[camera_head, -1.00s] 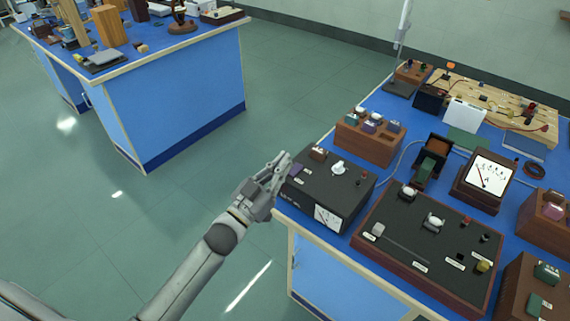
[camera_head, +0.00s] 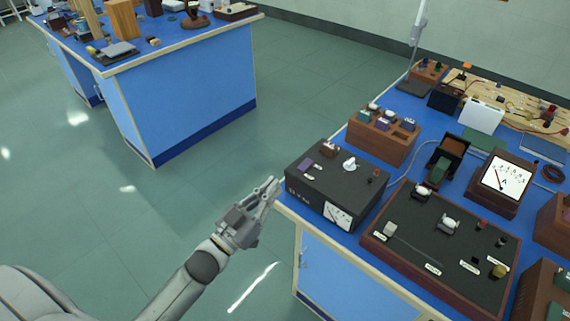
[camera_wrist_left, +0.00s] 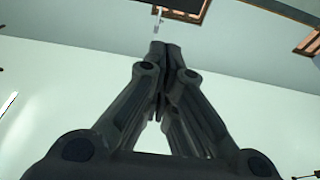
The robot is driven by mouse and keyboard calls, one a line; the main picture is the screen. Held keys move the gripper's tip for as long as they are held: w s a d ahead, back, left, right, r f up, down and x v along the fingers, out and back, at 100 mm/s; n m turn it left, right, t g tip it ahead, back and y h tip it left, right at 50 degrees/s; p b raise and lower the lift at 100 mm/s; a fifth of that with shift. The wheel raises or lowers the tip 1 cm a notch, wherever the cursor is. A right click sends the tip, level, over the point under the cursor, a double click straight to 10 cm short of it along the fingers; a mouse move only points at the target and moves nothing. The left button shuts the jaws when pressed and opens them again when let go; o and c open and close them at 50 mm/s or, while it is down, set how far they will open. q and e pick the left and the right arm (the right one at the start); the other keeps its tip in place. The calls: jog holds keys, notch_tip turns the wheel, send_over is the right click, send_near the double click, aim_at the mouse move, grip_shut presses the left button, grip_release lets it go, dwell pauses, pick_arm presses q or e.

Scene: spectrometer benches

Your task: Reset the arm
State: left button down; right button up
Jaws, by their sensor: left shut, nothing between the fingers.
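My left arm comes in from the lower left of the head view. Its gripper (camera_head: 268,190) is beside the left corner of the near bench, just left of the black meter box, over the floor. In the left wrist view the two dark fingers (camera_wrist_left: 165,50) meet at their tips, with nothing between them. Behind them that view shows a pale wall or ceiling and brown frames at the top. My right gripper is in neither view.
The near blue bench (camera_head: 345,270) carries a black meter box (camera_head: 335,185), a larger black panel (camera_head: 440,245), a wooden block with compartments (camera_head: 383,137) and a dial meter (camera_head: 503,180). A second blue bench (camera_head: 190,105) stands at the back left. Green floor (camera_head: 90,220) lies clear between.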

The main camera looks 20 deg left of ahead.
pick_arm(q)
jog(key=s+a+f+n+g+y, duration=0.1)
jog(key=s+f+g+y, duration=0.15)
jog(key=f, duration=0.95)
jog(key=s+a+f+n+g+y, duration=0.1)
jog(key=s+a+f+g, duration=0.15)
jog(key=f, duration=0.85)
jog(key=s+a+f+n+g+y, duration=0.1)
jog(key=s+f+g+y, duration=0.2)
jog(key=f, duration=0.9)
jog(key=s+f+g, duration=0.3)
jog(key=s+f, duration=0.3)
jog(key=s, duration=0.5)
jog(key=s+d+f+m+g, duration=0.1)
jog(key=s+f+g, duration=0.3)
jog(key=s+f, duration=0.3)
jog(key=s+d+f+g, duration=0.1)
jog(key=s+f+g, duration=0.2)
jog(key=s+f, duration=0.4)
jog(key=s, duration=0.8)
jog(key=shift+f+g+y, duration=0.15)
jog(key=shift+g+y, duration=0.2)
jog(key=shift+g, duration=0.05)
